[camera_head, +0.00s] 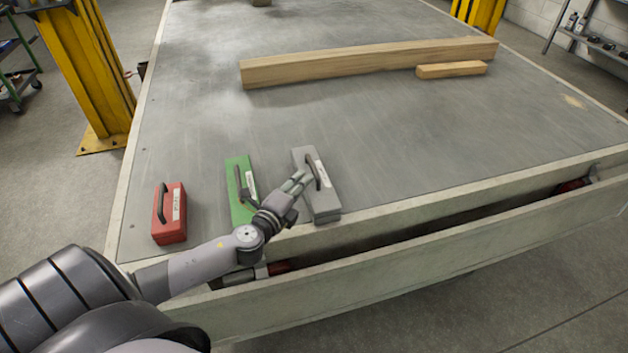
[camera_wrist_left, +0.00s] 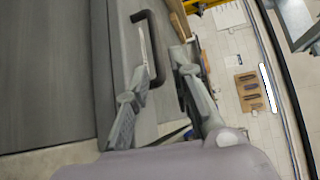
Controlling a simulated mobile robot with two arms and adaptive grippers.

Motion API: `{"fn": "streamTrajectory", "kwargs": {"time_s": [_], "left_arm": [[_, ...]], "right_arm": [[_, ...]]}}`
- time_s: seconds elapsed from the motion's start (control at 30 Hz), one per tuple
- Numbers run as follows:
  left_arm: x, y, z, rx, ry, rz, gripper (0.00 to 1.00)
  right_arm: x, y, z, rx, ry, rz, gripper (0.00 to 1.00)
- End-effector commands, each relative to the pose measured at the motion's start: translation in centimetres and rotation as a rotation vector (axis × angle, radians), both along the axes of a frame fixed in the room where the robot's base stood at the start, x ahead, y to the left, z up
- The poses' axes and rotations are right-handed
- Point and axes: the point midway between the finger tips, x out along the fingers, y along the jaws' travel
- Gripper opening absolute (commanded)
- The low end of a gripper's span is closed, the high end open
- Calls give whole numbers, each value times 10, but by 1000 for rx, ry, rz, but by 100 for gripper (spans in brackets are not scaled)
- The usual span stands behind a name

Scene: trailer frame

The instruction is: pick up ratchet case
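Three cases with top handles and white labels stand on the trailer's near edge: a red case (camera_head: 170,228), a green case (camera_head: 238,175) and a grey case (camera_head: 325,205). The label writing is too small to read, so I cannot tell which is the ratchet case. My left gripper (camera_head: 303,179) is at the grey case's dark handle (camera_head: 317,171). In the left wrist view, the gripper (camera_wrist_left: 160,65) has its fingers apart, with the black handle (camera_wrist_left: 144,17) reaching down between them. I cannot tell whether they touch it. My right gripper is out of view.
The grey trailer bed (camera_head: 400,140) is clear behind the cases. A long wooden beam (camera_head: 370,62) and a short block (camera_head: 451,70) lie farther back. A yellow post (camera_head: 88,60) stands at left.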

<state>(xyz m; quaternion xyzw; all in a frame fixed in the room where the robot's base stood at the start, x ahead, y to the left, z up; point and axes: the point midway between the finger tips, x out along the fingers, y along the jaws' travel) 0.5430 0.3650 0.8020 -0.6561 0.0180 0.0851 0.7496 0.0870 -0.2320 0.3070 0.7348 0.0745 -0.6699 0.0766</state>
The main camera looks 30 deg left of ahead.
Motion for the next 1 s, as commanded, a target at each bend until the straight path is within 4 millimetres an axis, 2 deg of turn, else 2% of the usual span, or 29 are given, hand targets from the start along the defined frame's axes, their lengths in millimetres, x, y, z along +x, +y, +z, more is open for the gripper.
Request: {"fn": "streamTrajectory", "kwargs": {"time_s": [0.1, 0.37, 0.7, 1.0], "left_arm": [[16, 1, -1, -2, -2, 0, 21], [31, 3, -4, -2, -1, 1, 21], [71, 7, -13, -2, 0, 0, 21], [76, 7, -15, -1, 1, -1, 21]], "right_arm": [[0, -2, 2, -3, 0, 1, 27], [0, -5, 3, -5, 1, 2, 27], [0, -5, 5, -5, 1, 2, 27], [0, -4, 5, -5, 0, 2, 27]]}}
